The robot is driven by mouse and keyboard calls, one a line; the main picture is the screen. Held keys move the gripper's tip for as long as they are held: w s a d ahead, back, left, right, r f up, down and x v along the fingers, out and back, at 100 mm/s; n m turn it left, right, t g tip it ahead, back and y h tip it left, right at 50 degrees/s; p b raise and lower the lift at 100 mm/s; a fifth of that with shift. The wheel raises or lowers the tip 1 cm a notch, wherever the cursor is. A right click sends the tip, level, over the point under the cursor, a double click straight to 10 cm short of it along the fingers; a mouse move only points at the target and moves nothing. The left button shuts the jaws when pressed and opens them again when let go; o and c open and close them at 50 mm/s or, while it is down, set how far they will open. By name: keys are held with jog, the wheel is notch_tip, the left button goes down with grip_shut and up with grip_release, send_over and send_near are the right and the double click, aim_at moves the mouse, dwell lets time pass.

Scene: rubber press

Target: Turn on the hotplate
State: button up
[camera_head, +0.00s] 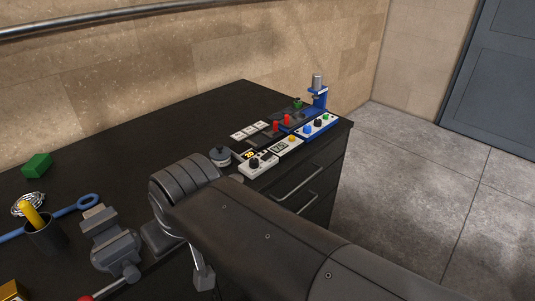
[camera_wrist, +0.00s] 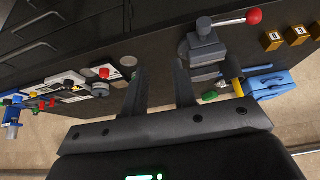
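In the head view, a small white control box (camera_head: 258,164) with a yellow-lit display reading about 20 and a black knob sits near the bench's front edge. It may belong to the hotplate; I cannot tell for sure. Beside it is a white box (camera_head: 287,145) with a greenish display and a yellow knob. A long box (camera_head: 318,127) with blue, black and green knobs is farther right. In the wrist view, my gripper (camera_wrist: 161,68) is open and empty, its fingers wide apart. The control boxes (camera_wrist: 65,82) show left of the fingers, apart from them.
A blue press (camera_head: 318,94) stands at the bench's far right corner. A grey vise (camera_head: 110,240), a dark cup (camera_head: 46,236) with a yellow handle and a green block (camera_head: 37,165) are on the left. A dark round piece (camera_head: 220,155) stands near the boxes. The bench's back middle is clear.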

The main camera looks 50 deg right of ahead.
jog(key=w+d+r+m, duration=0.1)
jog(key=w+d, duration=0.1)
jog(key=w, duration=0.1)
jog(key=w+d+r+m, duration=0.2)
jog(key=w+d+r+m+g, duration=0.1)
jog(key=w+d, duration=0.2)
jog(key=shift+w+d+r, duration=0.1)
jog(key=shift+w+r, duration=0.05)
jog(key=shift+w, duration=0.2)
grip_shut()
jog(key=w+d+m+g+h, duration=0.1)
jog(key=w+d+m, duration=0.45)
jog(key=d, duration=0.55)
jog(key=w+d+m+g, duration=0.1)
jog(key=w+d+m, duration=0.3)
jog(key=w+d, duration=0.5)
jog(key=d+f+m+g, duration=0.1)
jog(key=d+f+m, duration=0.1)
jog(key=d, duration=0.6)
jog(key=d+f+m+g, duration=0.1)
jog(key=d+f, duration=0.3)
jog(key=d, duration=0.5)
jog(key=shift+s+d+m+g+h, duration=0.2)
jog(key=shift+d+m+g+h, duration=0.15)
jog(key=shift+m, duration=0.3)
jog(key=shift+a, duration=0.1)
